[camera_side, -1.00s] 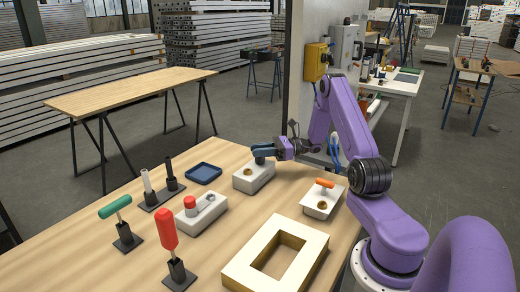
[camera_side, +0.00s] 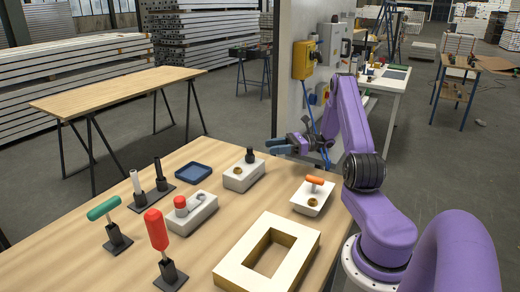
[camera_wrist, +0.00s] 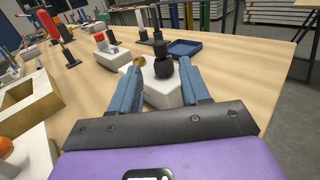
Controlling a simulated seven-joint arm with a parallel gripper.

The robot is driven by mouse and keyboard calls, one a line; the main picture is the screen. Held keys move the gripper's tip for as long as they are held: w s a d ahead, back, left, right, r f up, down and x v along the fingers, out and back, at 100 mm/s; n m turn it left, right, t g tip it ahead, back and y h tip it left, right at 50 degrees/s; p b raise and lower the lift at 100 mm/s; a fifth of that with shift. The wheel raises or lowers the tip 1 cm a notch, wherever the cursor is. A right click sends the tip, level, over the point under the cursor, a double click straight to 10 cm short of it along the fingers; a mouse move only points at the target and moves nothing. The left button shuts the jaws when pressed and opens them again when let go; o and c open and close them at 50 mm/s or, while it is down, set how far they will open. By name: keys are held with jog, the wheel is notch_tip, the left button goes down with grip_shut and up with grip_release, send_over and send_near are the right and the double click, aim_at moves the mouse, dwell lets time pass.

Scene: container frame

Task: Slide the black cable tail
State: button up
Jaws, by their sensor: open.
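The black cable tail is most likely the upright black piece (camera_side: 250,156) on a white block (camera_side: 244,178) toward the far side of the table. In the wrist view the black piece (camera_wrist: 163,64) has a rounded, stacked shape and stands on the white block (camera_wrist: 160,94). A small brass fitting (camera_wrist: 139,60) sits beside it. My gripper (camera_side: 275,147) has blue fingers, open and empty, just right of the black piece in the side view. In the wrist view the fingers lie to either side of the black piece, which appears between them but apart from both.
A blue tray (camera_side: 193,172) lies left of the block. A white block with a red button (camera_side: 181,204), an orange-handled white box (camera_side: 313,196), a thick cream frame (camera_side: 268,256) and stands with red and green handles (camera_side: 103,208) are on the table. Bare wood lies between them.

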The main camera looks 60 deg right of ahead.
jog(key=v, duration=0.8)
